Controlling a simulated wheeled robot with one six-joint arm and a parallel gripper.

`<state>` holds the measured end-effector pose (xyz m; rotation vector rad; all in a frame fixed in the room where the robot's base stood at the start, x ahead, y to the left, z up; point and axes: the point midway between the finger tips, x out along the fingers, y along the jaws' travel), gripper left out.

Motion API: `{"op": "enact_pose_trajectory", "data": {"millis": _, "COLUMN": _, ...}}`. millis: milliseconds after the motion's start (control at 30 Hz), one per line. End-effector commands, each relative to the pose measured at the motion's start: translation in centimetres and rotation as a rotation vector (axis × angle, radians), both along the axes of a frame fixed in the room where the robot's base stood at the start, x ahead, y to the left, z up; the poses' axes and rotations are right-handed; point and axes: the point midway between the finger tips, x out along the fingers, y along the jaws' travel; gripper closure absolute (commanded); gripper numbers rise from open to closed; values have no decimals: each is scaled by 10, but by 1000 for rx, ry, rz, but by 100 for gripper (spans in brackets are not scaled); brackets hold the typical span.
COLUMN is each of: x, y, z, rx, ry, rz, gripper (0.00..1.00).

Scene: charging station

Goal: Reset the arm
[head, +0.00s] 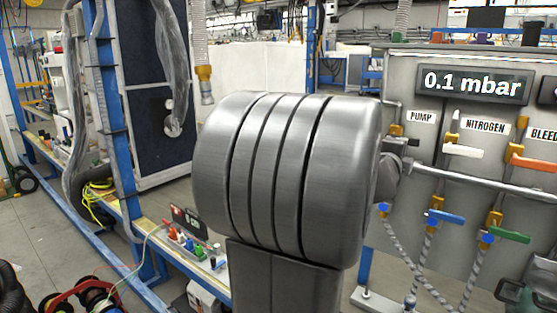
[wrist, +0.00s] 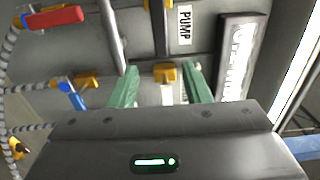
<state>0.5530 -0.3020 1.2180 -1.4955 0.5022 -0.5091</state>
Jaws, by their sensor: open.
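My gripper (wrist: 161,88) shows in the wrist view with its two green fingers apart, facing the grey valve panel (wrist: 92,48). A yellow valve fitting (wrist: 165,73) appears between the fingertips, with a pale part below it; I cannot tell whether either finger touches it. No held object shows between the fingers. In the head view my large grey arm joint fills the middle and hides my gripper.
The panel carries a 0.1 mbar display (head: 472,86), a white handle (head: 462,150), an orange handle (head: 533,163), a blue handle (head: 446,216) and a green handle (head: 509,235). A red handle (wrist: 50,20) shows in the wrist view. A blue frame (head: 112,110) stands left.

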Motion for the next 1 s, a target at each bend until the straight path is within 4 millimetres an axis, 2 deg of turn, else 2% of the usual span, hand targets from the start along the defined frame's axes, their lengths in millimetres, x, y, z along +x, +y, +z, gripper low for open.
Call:
{"op": "enact_pose_trajectory", "data": {"millis": 100, "x": -17, "y": 13, "z": 1, "rx": -1, "ry": -1, "rz": 2, "gripper": 56}}
{"op": "enact_pose_trajectory", "data": {"millis": 200, "x": 2, "y": -2, "z": -1, "rx": 1, "ry": 1, "rz": -1, "gripper": 56}}
{"op": "enact_pose_trajectory", "data": {"millis": 800, "x": 82, "y": -61, "z": 1, "rx": 1, "ry": 1, "rz": 1, "gripper": 56}}
{"op": "enact_pose_trajectory", "data": {"millis": 967, "x": 99, "y": -75, "z": 1, "rx": -1, "ry": 1, "rz": 0, "gripper": 56}}
{"op": "enact_pose_trajectory", "data": {"millis": 1000, "x": 97, "y": -73, "z": 8, "rx": -34, "ry": 25, "rz": 1, "gripper": 56}}
